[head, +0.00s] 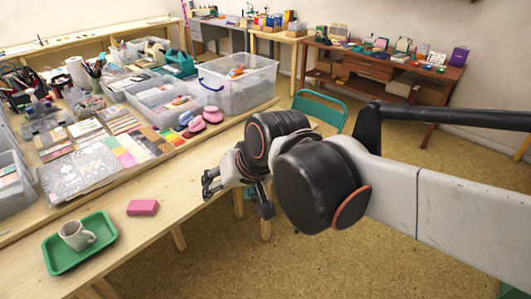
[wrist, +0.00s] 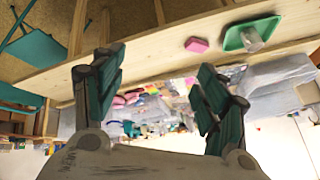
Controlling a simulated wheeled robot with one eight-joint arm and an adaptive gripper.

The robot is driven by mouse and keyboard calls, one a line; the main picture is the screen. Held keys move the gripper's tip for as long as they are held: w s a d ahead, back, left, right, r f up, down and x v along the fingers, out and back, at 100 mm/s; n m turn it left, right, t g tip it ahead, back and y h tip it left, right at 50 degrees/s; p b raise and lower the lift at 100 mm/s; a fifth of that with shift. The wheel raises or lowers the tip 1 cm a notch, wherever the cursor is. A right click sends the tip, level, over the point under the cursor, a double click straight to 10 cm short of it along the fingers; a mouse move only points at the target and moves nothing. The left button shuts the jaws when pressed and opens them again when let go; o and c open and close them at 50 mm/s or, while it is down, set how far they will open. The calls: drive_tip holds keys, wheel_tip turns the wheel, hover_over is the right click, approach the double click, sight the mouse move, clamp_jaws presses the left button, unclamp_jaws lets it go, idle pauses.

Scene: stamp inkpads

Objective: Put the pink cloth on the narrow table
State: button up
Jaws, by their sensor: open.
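A small pink block-like piece (head: 143,207), perhaps the folded pink cloth, lies flat on a light wooden surface (head: 190,205), right of a green tray (head: 62,262). It also shows in the wrist view (wrist: 197,45), beside the tray. I cannot tell for certain which surface is the narrow table; this front one is a long, slim strip. My gripper (head: 238,196) is open and empty by the right edge of this strip, well right of the pink piece. In the wrist view my open fingers (wrist: 160,84) have nothing between them.
A mug (head: 76,235) stands on the tray. Behind the strip, a wider table (head: 25,210) holds clear bins (head: 238,88), stamps, paper and rounded pink pieces (head: 205,118). A teal chair (head: 320,108) stands beyond my arm. A brown desk (head: 385,70) stands at the back.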

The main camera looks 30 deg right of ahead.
drive_tip(key=s+d+f+n+h, duration=0.1)
drive_tip(key=s+d+n, duration=0.1)
drive_tip(key=s, duration=0.4)
drive_tip(key=shift+d+n+h, duration=0.3)
drive_tip(key=shift+d+n, duration=0.05)
drive_tip(key=shift+n, duration=0.15)
